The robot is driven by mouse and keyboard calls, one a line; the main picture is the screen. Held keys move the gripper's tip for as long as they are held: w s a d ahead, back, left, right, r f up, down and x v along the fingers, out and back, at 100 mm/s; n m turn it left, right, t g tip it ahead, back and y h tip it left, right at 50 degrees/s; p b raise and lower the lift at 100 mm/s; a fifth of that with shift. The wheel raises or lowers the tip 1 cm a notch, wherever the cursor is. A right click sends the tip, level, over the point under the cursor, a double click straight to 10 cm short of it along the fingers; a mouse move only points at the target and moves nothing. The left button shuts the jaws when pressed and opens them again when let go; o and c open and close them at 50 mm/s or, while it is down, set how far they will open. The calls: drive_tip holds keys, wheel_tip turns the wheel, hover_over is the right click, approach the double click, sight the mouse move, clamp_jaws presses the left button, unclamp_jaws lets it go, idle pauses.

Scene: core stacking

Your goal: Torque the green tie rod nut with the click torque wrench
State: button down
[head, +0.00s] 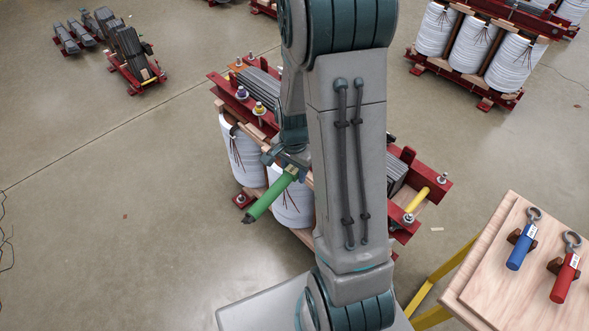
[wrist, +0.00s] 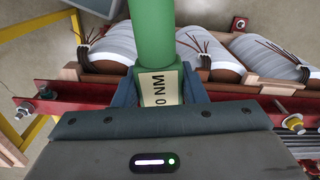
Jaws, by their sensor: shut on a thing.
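My gripper (head: 284,164) is shut on the green click torque wrench (head: 268,198). The wrench's green handle points down-left in the head view, out over the white coils. In the wrist view the handle (wrist: 153,35) runs up from between the fingers of my gripper (wrist: 160,97), with a label ending "0 NM". The wrench's head end is hidden behind my gripper and arm. The transformer core's red clamp beam (head: 232,100) carries a purple nut (head: 242,92) and a yellow nut (head: 259,107). In the wrist view a small, dark greenish nut (wrist: 45,93) shows at the left; its colour is hard to confirm.
A wooden table (head: 490,270) at the lower right holds a blue-handled wrench (head: 520,248) and a red-handled wrench (head: 565,278). Another coil assembly (head: 470,45) stands at the back right. The floor at left is mostly clear. My arm covers the core's middle.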

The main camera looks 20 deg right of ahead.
drive_tip(key=shift+f+b, duration=1.65)
drive_tip(key=shift+f, duration=0.3)
drive_tip(key=shift+w, duration=0.1)
drive_tip(key=shift+w+a+m+p, duration=0.15)
drive_tip(key=shift+w+a+m, duration=0.15)
drive_tip(key=shift+w+m, duration=0.25)
drive_tip(key=shift+w+a+m+p, duration=0.15)
drive_tip(key=shift+w+a+m, duration=0.15)
drive_tip(key=shift+w+m, duration=0.25)
drive_tip(key=shift+w, duration=0.1)
drive_tip(key=shift+w+a+m+p, duration=0.15)
drive_tip(key=shift+w+m+p, duration=0.1)
drive_tip(key=shift+w+m, duration=0.35)
drive_tip(key=shift+w+a+m+p, duration=0.2)
drive_tip(key=shift+w+m, duration=0.2)
drive_tip(key=shift+w, duration=0.3)
drive_tip(key=shift+w+a+m+p, duration=0.1)
drive_tip(key=shift+w+m+p, duration=0.4)
drive_tip(key=shift+w+m, duration=0.65)
drive_tip(key=shift+w+r, duration=0.1)
drive_tip(key=shift+w, duration=0.2)
